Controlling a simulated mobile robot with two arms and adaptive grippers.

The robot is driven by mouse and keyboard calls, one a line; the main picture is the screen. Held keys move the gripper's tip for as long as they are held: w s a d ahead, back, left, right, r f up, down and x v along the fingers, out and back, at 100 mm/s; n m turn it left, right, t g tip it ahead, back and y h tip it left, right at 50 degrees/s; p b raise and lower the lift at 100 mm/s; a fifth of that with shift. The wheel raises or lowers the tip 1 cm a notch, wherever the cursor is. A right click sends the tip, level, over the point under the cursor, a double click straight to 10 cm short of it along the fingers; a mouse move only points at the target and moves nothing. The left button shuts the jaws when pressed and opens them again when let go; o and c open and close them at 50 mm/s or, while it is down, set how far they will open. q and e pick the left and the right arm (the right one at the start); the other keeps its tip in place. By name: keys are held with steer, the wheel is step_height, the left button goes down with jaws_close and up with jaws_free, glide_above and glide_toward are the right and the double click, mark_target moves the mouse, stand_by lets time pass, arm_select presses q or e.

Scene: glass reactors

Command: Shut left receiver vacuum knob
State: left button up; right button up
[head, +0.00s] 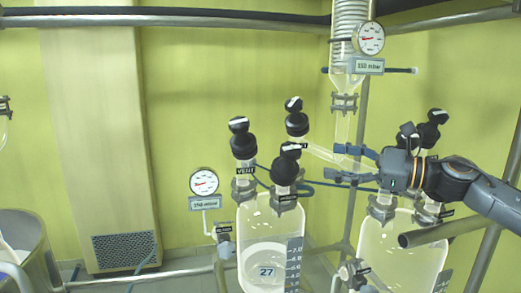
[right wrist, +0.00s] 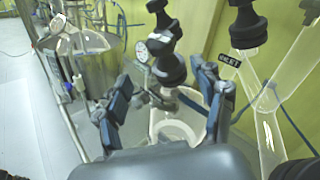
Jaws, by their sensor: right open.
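The left receiver (head: 262,225) is a clear glass vessel marked 27. It carries three black knobs with white marks on top: a left one (head: 243,145) labelled VENT, a back one (head: 296,122) and a front one (head: 287,165). The labels of the back and front knobs are too small to read in the head view. My right gripper (head: 341,163) is open, to the right of these knobs and apart from them, pointing left. In the right wrist view, black knobs (right wrist: 164,38) overlap beyond the open, empty fingers. A knob labelled INLET (right wrist: 246,28) stands to their right. My left gripper is out of view.
A second glass receiver (head: 402,250) stands below my right arm, with black knobs (head: 432,130) close behind it. A glass tube (head: 335,158) and blue hoses (head: 320,183) run near the fingers. A gauge (head: 204,182) and a steel vat (head: 38,255) are at left.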

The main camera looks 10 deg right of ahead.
mark_target(291, 152)
steer(key=p+x, duration=0.1)
steer(key=x, duration=0.1)
steer(key=r+p+x, duration=0.1)
steer(key=p+x, duration=0.3)
steer(key=x, duration=0.4)
steer(key=shift+w+a+f, duration=0.15)
steer(key=shift+w+a, duration=0.05)
steer(key=shift+w, duration=0.2)
steer(key=shift+w+a, duration=0.1)
steer(key=shift+w+a+f, duration=0.1)
steer(key=shift+a, duration=0.05)
steer(key=shift+c, duration=1.3)
steer(key=c, duration=0.7)
steer(key=shift+c, duration=1)
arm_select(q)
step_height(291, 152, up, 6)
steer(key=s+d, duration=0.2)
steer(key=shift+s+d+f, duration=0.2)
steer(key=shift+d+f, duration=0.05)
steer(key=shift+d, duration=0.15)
